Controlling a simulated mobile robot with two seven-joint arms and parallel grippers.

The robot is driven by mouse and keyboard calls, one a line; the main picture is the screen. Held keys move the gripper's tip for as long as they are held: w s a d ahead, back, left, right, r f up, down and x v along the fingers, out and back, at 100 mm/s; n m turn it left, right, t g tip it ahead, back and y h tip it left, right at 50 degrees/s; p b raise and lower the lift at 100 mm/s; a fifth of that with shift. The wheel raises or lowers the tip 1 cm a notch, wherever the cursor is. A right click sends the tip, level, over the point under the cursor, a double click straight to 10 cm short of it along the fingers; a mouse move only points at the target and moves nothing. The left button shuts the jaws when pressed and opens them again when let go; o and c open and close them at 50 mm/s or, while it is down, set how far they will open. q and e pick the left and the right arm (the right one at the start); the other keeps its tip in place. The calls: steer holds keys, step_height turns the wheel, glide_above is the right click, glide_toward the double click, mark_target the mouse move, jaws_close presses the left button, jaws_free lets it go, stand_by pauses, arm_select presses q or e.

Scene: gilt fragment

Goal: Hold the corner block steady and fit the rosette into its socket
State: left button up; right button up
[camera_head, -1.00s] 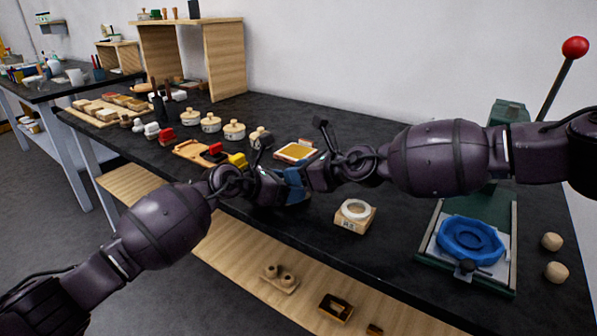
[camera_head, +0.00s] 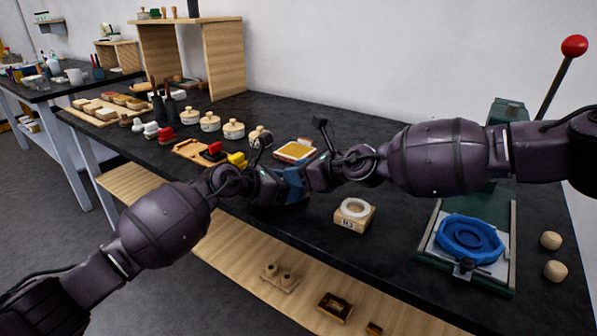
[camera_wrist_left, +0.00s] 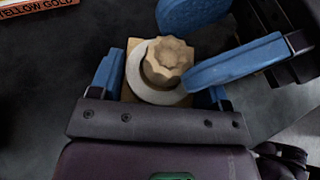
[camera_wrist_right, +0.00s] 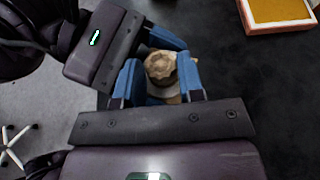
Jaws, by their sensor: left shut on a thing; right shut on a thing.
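The corner block (camera_wrist_left: 131,92) is tan and square with a white ring on top, in the left wrist view. My left gripper (camera_wrist_left: 160,88) is shut on it, a blue finger at each side. The rosette (camera_wrist_left: 168,60), tan with a scalloped edge, is over the ring. My right gripper (camera_wrist_right: 163,82) is shut on the rosette, which also shows between its blue fingers in the right wrist view (camera_wrist_right: 160,66). I cannot tell whether the rosette is seated in the socket or just above it. In the head view the grippers meet at blue fingers (camera_head: 291,184) and hide both pieces.
A second ringed block (camera_head: 353,224) with a label stands on the dark bench right of the grippers. A green press (camera_head: 500,210) with a blue mould (camera_head: 468,238) is farther right. A gold-filled tray (camera_head: 295,151) lies behind the grippers. Lidded pots (camera_head: 211,121) stand back left.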

steer(key=shift+s+a+f+g, duration=0.2)
steer(key=shift+s+f, duration=0.1)
steer(key=shift+f, duration=0.2)
steer(key=shift+s+a+f+g, duration=0.15)
steer(key=shift+s+f, duration=0.1)
steer(key=shift+f, duration=0.25)
steer(key=shift+r, duration=0.15)
steer(key=shift+w+d+r, duration=0.1)
steer(key=shift+w+r, duration=0.25)
steer(key=shift+r, duration=0.5)
steer(key=shift+r, duration=0.15)
steer(key=shift+w+d+r, duration=0.25)
steer(key=shift+w, duration=0.2)
steer(key=shift+s, duration=0.1)
stand_by(0.4)
steer(key=shift+f, duration=0.45)
